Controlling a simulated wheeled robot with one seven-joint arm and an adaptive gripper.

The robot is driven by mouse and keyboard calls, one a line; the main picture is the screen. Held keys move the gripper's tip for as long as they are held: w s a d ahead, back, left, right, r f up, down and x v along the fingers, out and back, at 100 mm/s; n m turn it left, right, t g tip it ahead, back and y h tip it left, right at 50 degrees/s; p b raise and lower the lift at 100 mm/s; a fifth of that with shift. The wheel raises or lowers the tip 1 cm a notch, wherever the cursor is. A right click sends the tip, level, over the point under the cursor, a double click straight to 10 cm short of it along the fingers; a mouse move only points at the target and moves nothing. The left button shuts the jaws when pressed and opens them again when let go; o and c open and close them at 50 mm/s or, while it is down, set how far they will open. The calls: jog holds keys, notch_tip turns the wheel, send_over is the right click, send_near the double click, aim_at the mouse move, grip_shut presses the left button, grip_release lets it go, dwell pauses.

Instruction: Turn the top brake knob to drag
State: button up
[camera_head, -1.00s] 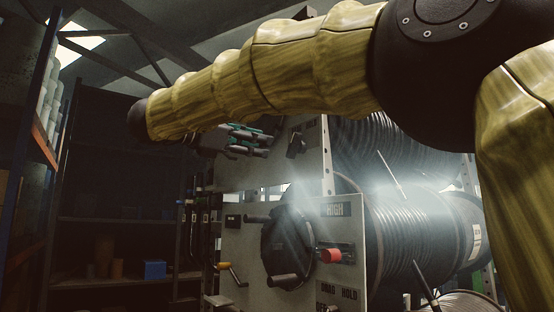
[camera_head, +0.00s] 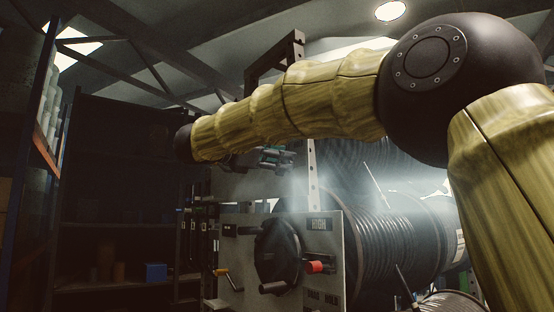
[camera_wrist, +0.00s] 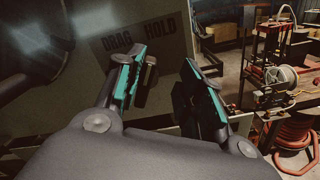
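My gripper (camera_wrist: 166,62) is open in the wrist view, with a clear gap between its teal-edged fingers. They are in front of a grey panel (camera_wrist: 65,105) with a DRAG HOLD label (camera_wrist: 137,38) just beyond the fingertips. A dark block shows along the inner side of the left finger; I cannot tell whether it is a finger pad or the top brake knob. In the head view my gripper (camera_head: 275,158) is in front of the upper panel (camera_head: 257,185), below my forearm. The top knob is not clearly visible there.
The lower panel (camera_head: 328,250) has a dark round wheel (camera_head: 280,250), a red knob (camera_head: 315,267) and an orange-handled lever (camera_head: 222,273). The wrist view shows a cluttered bench (camera_wrist: 285,75) at right.

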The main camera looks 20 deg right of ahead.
jog(key=w, duration=0.1)
jog(key=w+f, duration=0.1)
jog(key=shift+w+a+f, duration=0.1)
jog(key=shift+w+f, duration=0.05)
jog(key=shift+w, duration=0.2)
grip_shut()
jog(key=shift+s+b, duration=0.2)
jog(key=shift+b, duration=0.15)
jog(key=n+b, duration=0.1)
jog(key=b, duration=0.2)
jog(key=shift+f+b, duration=0.1)
jog(key=shift+b, duration=0.25)
jog(key=shift+r+n+b, duration=0.15)
jog(key=shift+n+b, duration=1.15)
jog(key=shift+n, duration=1.35)
jog(key=shift+r+n+b, duration=0.15)
jog(key=shift+n+b, duration=1.15)
jog(key=shift+n, duration=1.65)
